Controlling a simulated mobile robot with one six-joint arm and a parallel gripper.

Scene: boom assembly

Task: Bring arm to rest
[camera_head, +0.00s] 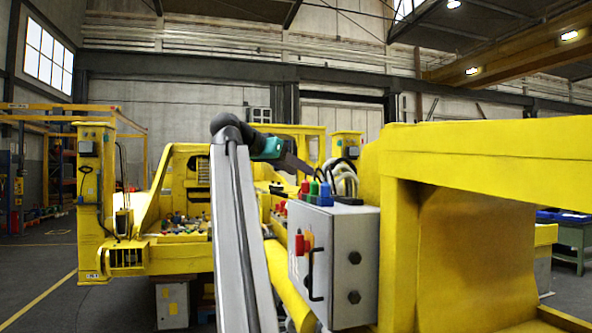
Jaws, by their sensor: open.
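My arm rises through the middle of the camera_head view, bends at a dark elbow and points right past a teal section. My gripper (303,167) appears to be the dark end beyond the teal section. It is seen small and from the side, above and behind the grey control box. It is open, and I see nothing held in it. The two fingers do not show apart, and I cannot tell whether the tip touches anything.
The grey control box (335,262) with red, green and blue connectors on top stands right of my arm. A large yellow frame (480,165) fills the right side. A yellow machine (170,258) with small parts stands left. Open floor (35,275) lies far left.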

